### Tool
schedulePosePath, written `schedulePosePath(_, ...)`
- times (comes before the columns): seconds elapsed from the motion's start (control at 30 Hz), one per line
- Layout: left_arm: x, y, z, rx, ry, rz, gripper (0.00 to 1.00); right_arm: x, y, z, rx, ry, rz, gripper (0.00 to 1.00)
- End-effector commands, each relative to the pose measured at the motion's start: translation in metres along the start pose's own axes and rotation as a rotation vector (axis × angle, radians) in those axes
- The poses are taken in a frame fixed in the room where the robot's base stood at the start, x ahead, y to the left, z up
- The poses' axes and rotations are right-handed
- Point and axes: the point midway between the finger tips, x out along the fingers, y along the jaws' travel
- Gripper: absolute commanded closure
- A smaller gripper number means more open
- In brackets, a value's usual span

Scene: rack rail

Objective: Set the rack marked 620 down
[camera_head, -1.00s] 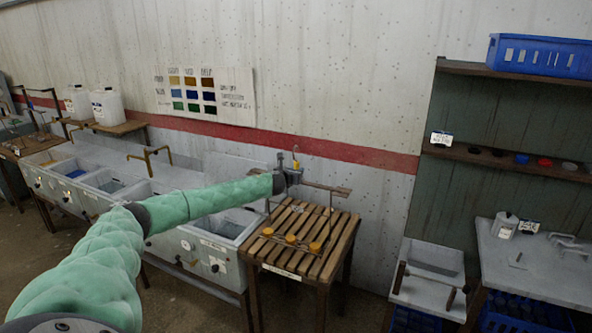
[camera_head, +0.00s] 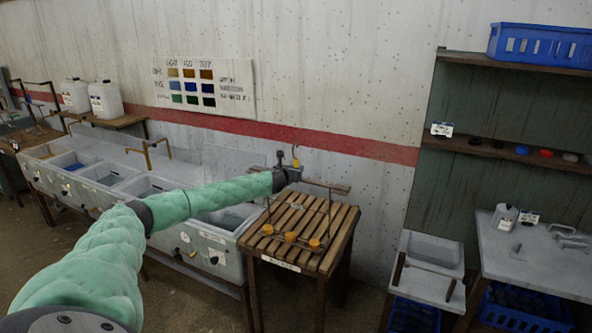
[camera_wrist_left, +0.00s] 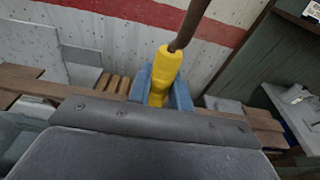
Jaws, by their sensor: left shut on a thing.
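The rack (camera_head: 327,187) is a thin frame with a wooden top bar and several orange-yellow pieces (camera_head: 290,237) along its bottom. It is over the slatted wooden table (camera_head: 340,222); I cannot tell whether its bottom touches the slats. My left gripper (camera_head: 290,176) is at its top, shut on its yellow grip (camera_head: 295,163). In the left wrist view the yellow grip (camera_wrist_left: 161,77) stands between the blue fingers (camera_wrist_left: 160,90), with a brown rod rising from it. The marking 620 is not readable. My right gripper is not in view.
A row of grey basins (camera_head: 213,242) adjoins the slatted table on the left. A grey tray stand (camera_head: 428,285) and a grey bench (camera_head: 535,258) are at the right. A colour chart (camera_head: 200,88) hangs on the wall. Bare slats show around the orange-yellow pieces.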

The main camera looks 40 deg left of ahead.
Motion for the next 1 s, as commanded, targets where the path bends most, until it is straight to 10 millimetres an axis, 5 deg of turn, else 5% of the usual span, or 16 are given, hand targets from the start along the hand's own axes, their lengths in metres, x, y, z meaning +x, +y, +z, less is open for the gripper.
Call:
schedulePosePath(0.47,0.0011,0.0001,-0.0041,-0.001,-0.002,0.0,1.0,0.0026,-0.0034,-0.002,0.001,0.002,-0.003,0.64)
schedulePosePath(0.5,0.001,0.0002,-0.0034,-0.001,-0.002,0.0,0.72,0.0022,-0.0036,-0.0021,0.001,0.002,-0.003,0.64)
schedulePosePath(0.6,0.001,0.0001,-0.0039,0.0,-0.001,0.0,0.54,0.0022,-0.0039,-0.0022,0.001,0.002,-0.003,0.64)
schedulePosePath(0.8,0.001,0.0001,-0.0046,0.0,-0.001,0.0,0.54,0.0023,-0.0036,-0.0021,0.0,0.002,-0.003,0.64)
schedulePosePath(1.0,0.001,-0.0001,-0.0058,0.0,0.001,0.0,0.15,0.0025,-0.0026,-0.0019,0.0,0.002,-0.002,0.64)
